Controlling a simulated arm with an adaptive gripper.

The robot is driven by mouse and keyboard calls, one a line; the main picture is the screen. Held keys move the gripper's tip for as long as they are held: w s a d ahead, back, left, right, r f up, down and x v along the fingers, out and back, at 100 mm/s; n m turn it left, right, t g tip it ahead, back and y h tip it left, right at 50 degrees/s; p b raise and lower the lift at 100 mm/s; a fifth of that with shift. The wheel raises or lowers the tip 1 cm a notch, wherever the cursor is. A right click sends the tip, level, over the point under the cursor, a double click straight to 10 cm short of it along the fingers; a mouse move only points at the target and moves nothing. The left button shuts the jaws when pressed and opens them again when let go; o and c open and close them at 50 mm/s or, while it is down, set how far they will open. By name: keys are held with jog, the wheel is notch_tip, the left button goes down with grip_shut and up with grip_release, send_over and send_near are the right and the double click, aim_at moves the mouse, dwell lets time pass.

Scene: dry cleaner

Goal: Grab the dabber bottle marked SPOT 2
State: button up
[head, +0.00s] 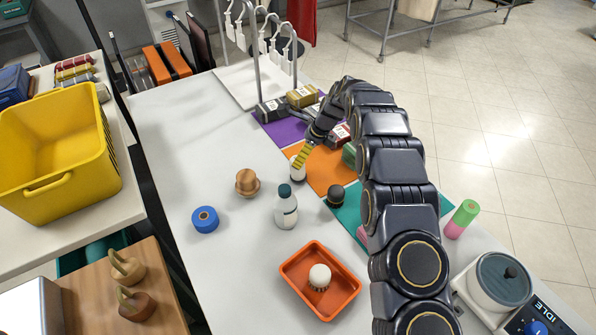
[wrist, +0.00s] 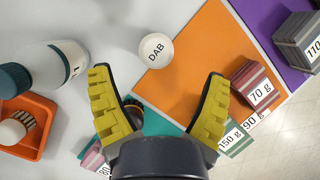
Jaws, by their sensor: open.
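A small white round-topped item marked DAB (wrist: 156,50) stands at the edge of the orange mat, upright as far as I can see; in the head view it is the white item (head: 296,174) just below my gripper. A white bottle with a dark teal cap (head: 287,212) stands nearer the camera; in the wrist view this bottle (wrist: 55,65) is at the left, its label mostly turned away. I cannot read SPOT 2 on either. My gripper (wrist: 160,85) is open and empty, its yellow-padded fingers apart, with the DAB top just beyond the fingertips, roughly centred between them.
An orange tray (head: 288,276) holds a white-knobbed brush. A blue tape roll (head: 205,219), a wooden knob-shaped item (head: 247,182) and a dark round item (head: 335,196) stand nearby. Labelled weight blocks (wrist: 255,85) lie right of my gripper. The table's left part is clear.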

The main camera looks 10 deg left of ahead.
jog(key=x, duration=0.6)
jog(key=shift+s+a+f, duration=0.15)
jog(key=shift+a+f, duration=0.1)
jog(key=shift+f, duration=0.05)
jog(key=c, duration=1.2)
